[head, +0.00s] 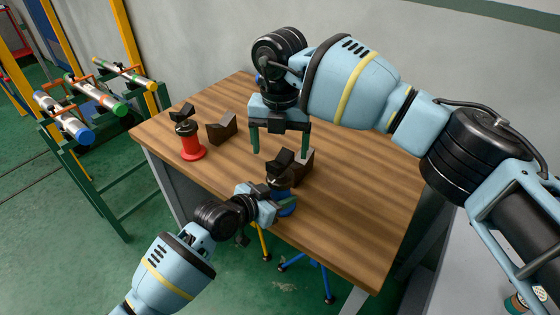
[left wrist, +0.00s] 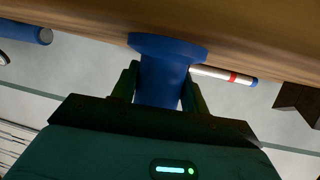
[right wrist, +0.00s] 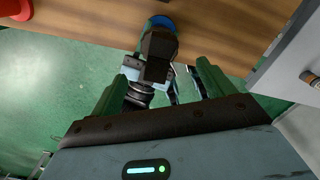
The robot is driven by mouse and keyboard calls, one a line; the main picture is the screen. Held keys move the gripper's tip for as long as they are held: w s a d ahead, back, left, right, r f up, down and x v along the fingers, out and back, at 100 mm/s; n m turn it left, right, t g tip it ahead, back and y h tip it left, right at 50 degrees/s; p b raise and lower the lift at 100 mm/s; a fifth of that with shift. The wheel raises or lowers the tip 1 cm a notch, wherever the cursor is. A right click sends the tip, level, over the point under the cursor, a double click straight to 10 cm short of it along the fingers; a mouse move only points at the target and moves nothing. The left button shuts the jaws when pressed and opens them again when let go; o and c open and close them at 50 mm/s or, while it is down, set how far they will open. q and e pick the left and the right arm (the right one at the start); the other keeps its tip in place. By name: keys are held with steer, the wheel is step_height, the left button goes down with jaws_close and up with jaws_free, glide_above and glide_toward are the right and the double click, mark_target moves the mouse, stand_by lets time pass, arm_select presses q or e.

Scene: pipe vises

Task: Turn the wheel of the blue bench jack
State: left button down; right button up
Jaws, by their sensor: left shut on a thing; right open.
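The blue bench jack stands near the table's front edge; its blue base (head: 287,208) shows below my left gripper (head: 275,190) in the head view. Its dark top piece (head: 282,161) is above the gripper. The left wrist view shows the jack's blue body (left wrist: 163,85) between my left fingers, which are shut on it. My right gripper (head: 280,140) is open and empty, pointing down above and behind the jack. The right wrist view shows the jack's dark head (right wrist: 158,45) ahead of the open fingers. I cannot make out the jack's wheel; my left gripper covers its middle.
A red bench jack (head: 192,147) stands at the table's left, with a dark notched block (head: 222,128) beside it. Another dark block (head: 303,167) is close behind the blue jack. The wooden table (head: 370,190) is bare on the right. Pipes (head: 95,95) rest on a green rack at left.

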steer(key=shift+r, duration=1.8)
arm_select(q)
steer(key=c, duration=0.7)
jaws_free()
steer(key=shift+o, duration=0.2)
steer(key=shift+s+a, duration=0.1)
steer(key=v, duration=1.1)
steer(key=shift+s+a+r, duration=0.25)
steer(key=shift+a, duration=0.1)
arm_select(e)
steer(key=shift+f, duration=0.1)
